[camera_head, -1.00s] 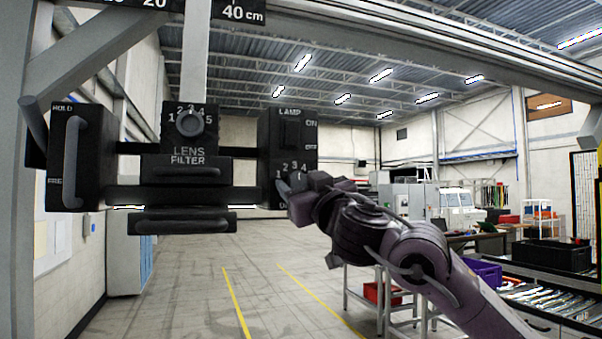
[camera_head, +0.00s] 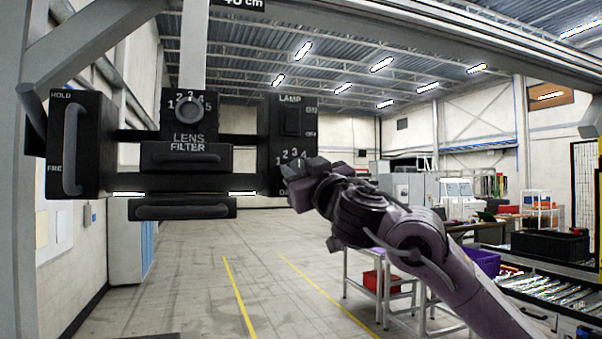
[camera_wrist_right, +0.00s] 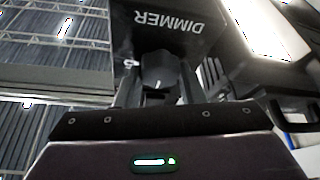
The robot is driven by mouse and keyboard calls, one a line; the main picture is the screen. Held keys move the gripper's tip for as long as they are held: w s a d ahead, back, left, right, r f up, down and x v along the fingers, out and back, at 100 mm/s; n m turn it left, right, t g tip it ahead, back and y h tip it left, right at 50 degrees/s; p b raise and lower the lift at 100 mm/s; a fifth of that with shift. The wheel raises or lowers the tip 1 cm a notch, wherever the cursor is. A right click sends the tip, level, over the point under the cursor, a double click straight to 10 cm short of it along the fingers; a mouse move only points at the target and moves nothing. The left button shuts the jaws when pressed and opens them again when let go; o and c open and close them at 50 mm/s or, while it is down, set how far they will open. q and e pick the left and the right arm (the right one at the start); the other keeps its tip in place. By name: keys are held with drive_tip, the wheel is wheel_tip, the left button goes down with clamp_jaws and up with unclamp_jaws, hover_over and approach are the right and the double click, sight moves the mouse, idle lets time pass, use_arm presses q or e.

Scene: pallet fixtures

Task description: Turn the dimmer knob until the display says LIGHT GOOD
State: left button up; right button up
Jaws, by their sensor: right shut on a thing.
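The dimmer knob (camera_wrist_right: 158,68) is a dark round knob with a pale mark, under the upside-down word DIMMER in the right wrist view. My right gripper (camera_wrist_right: 158,86) has a finger on each side of it and is shut on it. In the head view my right gripper (camera_head: 290,182) is at the lower part of the black lamp box (camera_head: 272,130), over the numbered dial, and hides the knob. No display text saying LIGHT GOOD can be seen. My left gripper is not in view.
Left of the lamp box are the lens filter unit (camera_head: 187,155) with its own knob (camera_head: 188,109), a lower handle (camera_head: 182,210), and a HOLD/FREE box (camera_head: 80,145) with a lever. A grey beam (camera_head: 400,45) crosses above. Open floor lies below.

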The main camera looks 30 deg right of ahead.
drive_tip(key=shift+f+n+b, duration=0.15)
drive_tip(key=shift+n+b, duration=0.2)
drive_tip(key=shift+n, duration=0.35)
drive_tip(key=shift+n+y, duration=0.4)
drive_tip(key=shift+y, duration=0.2)
drive_tip(key=n, duration=0.1)
drive_tip(key=n+y, duration=0.1)
drive_tip(key=shift+r+n, duration=0.25)
drive_tip(key=shift+n, duration=0.05)
drive_tip(key=shift+n+g+y+p, duration=0.4)
drive_tip(key=shift+n+y+p, duration=0.3)
drive_tip(key=shift+n, duration=0.6)
drive_tip(key=o, duration=1)
